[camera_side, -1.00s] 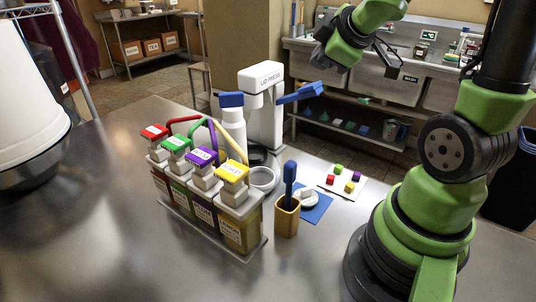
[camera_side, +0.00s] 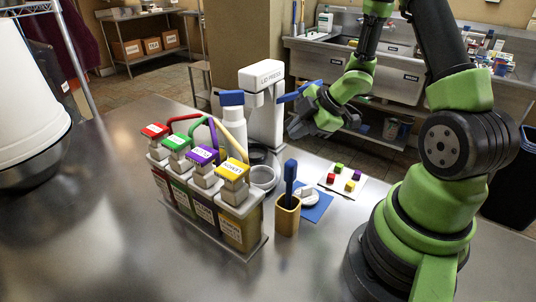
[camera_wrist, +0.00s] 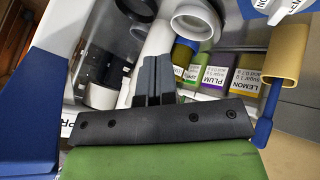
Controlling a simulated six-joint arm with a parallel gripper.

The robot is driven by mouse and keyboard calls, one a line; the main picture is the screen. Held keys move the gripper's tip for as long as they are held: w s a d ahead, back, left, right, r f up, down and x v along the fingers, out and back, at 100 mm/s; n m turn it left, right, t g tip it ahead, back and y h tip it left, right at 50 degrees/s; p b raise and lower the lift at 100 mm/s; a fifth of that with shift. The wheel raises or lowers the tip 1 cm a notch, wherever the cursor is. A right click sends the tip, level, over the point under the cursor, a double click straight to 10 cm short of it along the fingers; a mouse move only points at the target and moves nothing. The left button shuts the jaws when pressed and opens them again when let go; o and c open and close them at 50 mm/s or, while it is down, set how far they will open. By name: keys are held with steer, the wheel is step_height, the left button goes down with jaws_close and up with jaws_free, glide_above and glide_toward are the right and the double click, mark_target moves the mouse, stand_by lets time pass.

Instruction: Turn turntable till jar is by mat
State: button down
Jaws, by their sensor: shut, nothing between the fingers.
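My gripper (camera_side: 300,127) is shut and empty, in the air to the right of the lid press in the side view. Its closed fingers (camera_wrist: 154,80) show in the wrist view, with the rack's labels beyond them. A blue mat (camera_side: 322,213) lies on the counter with a small white round item (camera_side: 305,194) on it. No turntable can be made out for certain. No jar is clearly identifiable. A pale round open container (camera_side: 264,177) stands between the rack and the mat, and also shows in the wrist view (camera_wrist: 194,22).
The lid press (camera_side: 262,78) has a blue lever (camera_side: 297,93). A bottle with a blue top (camera_side: 232,116) stands before it. A yellow holder (camera_side: 286,218) contains a blue-handled tool. Coloured cubes sit on a white sheet (camera_side: 345,192). The front-left counter is clear.

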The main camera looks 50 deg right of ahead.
glide_toward(254, 157)
steer(key=f, duration=0.1)
steer(key=a+f, duration=0.1)
steer(key=f, duration=0.1)
steer(key=w+a+f, duration=0.1)
steer(key=shift+a+f, duration=0.2)
steer(key=shift+a, duration=0.05)
steer(key=shift+w+d, duration=0.9)
steer(key=shift+w, duration=0.25)
steer(key=shift+r, duration=0.1)
